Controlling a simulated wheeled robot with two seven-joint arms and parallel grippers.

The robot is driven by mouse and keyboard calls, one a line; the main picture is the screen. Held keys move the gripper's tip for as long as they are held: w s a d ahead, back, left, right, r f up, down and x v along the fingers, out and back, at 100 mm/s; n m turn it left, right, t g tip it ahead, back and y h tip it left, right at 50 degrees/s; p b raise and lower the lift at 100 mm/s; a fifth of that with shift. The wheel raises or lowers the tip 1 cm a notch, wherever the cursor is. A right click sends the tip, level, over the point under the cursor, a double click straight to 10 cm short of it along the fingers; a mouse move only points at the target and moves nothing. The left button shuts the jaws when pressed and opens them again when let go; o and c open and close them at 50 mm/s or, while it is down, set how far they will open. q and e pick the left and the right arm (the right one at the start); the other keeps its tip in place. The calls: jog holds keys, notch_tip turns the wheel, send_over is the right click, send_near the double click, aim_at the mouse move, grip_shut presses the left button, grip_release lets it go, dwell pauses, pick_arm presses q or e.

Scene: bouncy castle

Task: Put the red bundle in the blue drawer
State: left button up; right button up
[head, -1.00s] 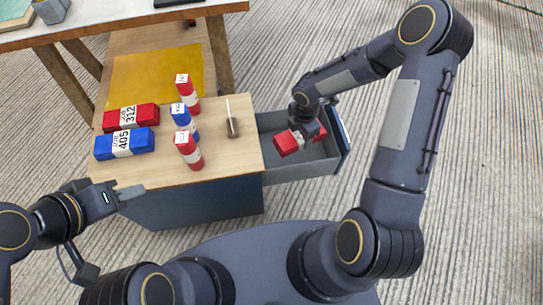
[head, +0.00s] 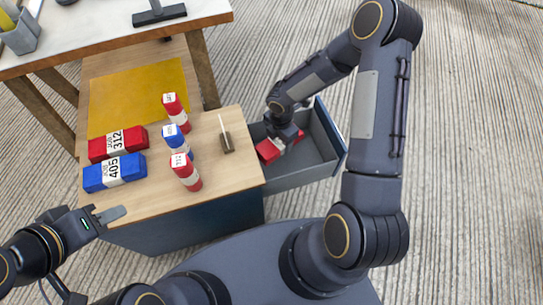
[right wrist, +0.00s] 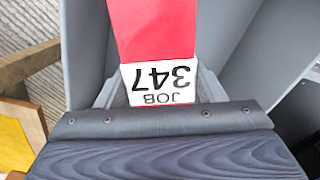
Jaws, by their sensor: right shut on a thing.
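My right gripper (head: 283,139) is shut on a red bundle (head: 268,151) with a white band. In the right wrist view the bundle (right wrist: 152,30) carries the label JOB 347. The gripper holds it inside the open drawer (head: 309,153), near the cabinet side; whether it touches the drawer floor I cannot tell. The drawer has grey walls and a blue outer front. My left gripper (head: 108,214) is over the near left corner of the cabinet, away from the bundles; its opening is unclear.
On the wooden cabinet top lie a red bundle 312 (head: 100,147) and a blue bundle 405 (head: 97,177). A workbench (head: 105,35) is behind.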

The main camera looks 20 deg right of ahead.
notch_tip(320, 180, down, 8)
jog(key=b, duration=0.3)
jog(key=shift+f, duration=0.1)
jog(key=shift+f, duration=0.15)
jog(key=o, duration=1)
jog(key=shift+o, duration=0.2)
